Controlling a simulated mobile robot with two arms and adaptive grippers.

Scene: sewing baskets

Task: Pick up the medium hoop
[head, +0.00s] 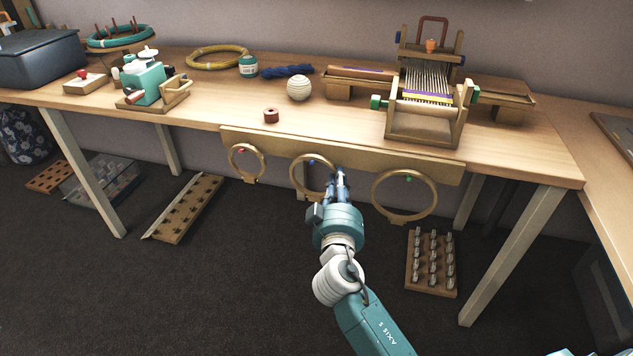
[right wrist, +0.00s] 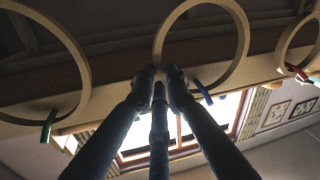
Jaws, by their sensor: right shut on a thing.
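The hoop still stands in line with the rail. My left gripper is not in view.
A loom (head: 425,125), a yarn ball (head: 299,88) and a spool (head: 271,116) stand on the table above. Spool racks lie on the floor.

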